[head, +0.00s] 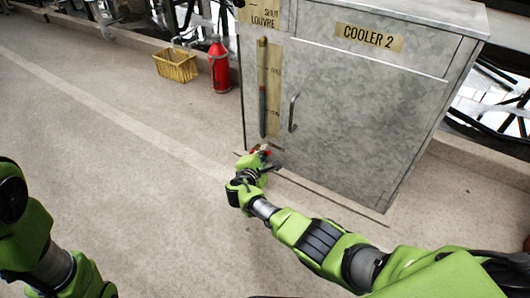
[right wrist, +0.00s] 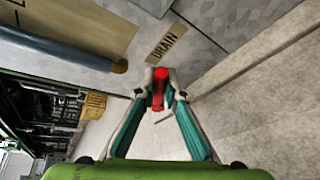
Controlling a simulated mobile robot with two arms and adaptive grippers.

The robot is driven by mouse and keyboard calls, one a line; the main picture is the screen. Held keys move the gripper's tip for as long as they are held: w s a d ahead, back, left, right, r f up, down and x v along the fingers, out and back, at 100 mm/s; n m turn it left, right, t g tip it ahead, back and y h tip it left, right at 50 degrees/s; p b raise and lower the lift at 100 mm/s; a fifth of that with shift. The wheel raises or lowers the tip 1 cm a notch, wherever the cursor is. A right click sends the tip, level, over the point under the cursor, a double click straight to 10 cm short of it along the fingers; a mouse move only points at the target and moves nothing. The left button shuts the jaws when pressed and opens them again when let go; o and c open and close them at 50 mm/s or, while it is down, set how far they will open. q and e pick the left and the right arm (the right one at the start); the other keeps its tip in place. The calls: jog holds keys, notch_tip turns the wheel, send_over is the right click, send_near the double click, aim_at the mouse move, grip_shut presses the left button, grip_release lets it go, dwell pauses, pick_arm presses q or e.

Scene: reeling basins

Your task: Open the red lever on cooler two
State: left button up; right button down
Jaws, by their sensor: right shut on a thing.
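Cooler two (head: 380,100) is a grey metal cabinet with a "COOLER 2" label near its top. The red lever (right wrist: 159,88) shows in the right wrist view, below a "DRAIN" label on the cooler (right wrist: 220,18). My right gripper (right wrist: 160,95) is shut on the red lever, with its two fingertips on either side of it. In the head view the right gripper (head: 262,158) is low at the cabinet's front left corner, and only a little red shows there. My left arm is at the lower left; its gripper is out of frame.
A louvre slider (head: 262,90) and a curved door handle (head: 292,112) are on the cooler's front. A red extinguisher (head: 219,66) and a yellow basket (head: 176,65) stand on the floor to the left. The floor (head: 120,130) before the cooler is clear.

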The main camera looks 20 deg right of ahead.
jog(key=shift+r+n, duration=0.15)
jog(key=shift+n, duration=0.15)
jog(key=c, duration=2.1)
grip_release()
jog(key=shift+w, duration=0.1)
